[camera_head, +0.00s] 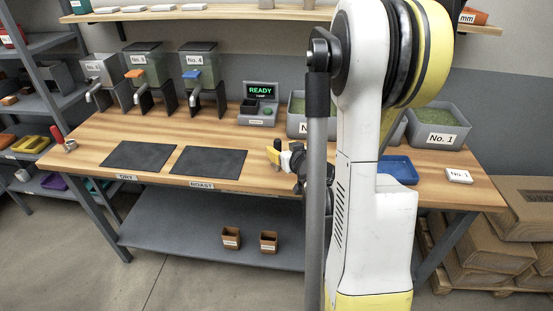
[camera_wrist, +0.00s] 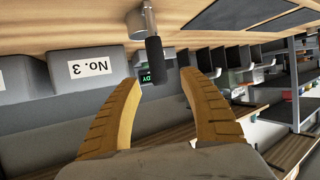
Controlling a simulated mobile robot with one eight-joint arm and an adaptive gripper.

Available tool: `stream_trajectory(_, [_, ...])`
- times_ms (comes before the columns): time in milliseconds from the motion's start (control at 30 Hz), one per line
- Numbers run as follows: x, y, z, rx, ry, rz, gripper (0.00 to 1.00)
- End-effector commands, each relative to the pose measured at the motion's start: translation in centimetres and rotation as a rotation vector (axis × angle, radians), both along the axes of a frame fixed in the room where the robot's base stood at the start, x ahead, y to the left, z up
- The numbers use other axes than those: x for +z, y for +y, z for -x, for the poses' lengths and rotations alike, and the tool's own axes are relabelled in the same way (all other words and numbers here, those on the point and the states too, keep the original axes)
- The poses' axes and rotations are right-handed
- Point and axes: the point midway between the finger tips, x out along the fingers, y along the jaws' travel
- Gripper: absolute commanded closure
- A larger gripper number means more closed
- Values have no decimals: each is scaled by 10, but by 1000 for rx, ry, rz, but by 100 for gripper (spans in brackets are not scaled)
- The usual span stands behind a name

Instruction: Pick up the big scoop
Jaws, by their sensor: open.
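In the wrist view, which is upside down, a black handle (camera_wrist: 155,62) with a metal shank (camera_wrist: 149,20) points toward my gripper (camera_wrist: 160,79). My yellow fingers are open, one on each side of the handle's end, with a gap on both sides. In the head view my gripper (camera_head: 275,155) is low over the wooden bench (camera_head: 255,172), partly hidden by my arm. A small red-handled metal scoop (camera_head: 69,146) lies at the bench's left end.
Grey bins, one labelled No. 3 (camera_wrist: 88,68) and one labelled No. 1 (camera_head: 437,128), stand close by at the back. A blue tray (camera_head: 400,170) is right of my arm. Dark mats (camera_head: 210,162) and a READY display (camera_head: 260,92) are to the left.

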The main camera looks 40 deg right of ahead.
Motion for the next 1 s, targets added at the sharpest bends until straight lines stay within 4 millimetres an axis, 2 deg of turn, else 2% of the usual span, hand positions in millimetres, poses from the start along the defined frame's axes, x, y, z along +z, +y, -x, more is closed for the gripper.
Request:
stream_trajectory(333, [-18, -19, -39, 2, 1, -1, 50])
stream_trajectory(567, [-17, -21, -43, 1, 1, -1, 50])
stream_trajectory(600, [-17, -21, -43, 1, 1, -1, 54])
stream_trajectory(733, [-17, -21, -43, 1, 1, -1, 94])
stream_trajectory(767, [-17, -21, -42, 1, 1, -1, 100])
stream_trajectory(1000, [-17, -21, -42, 1, 1, -1, 100])
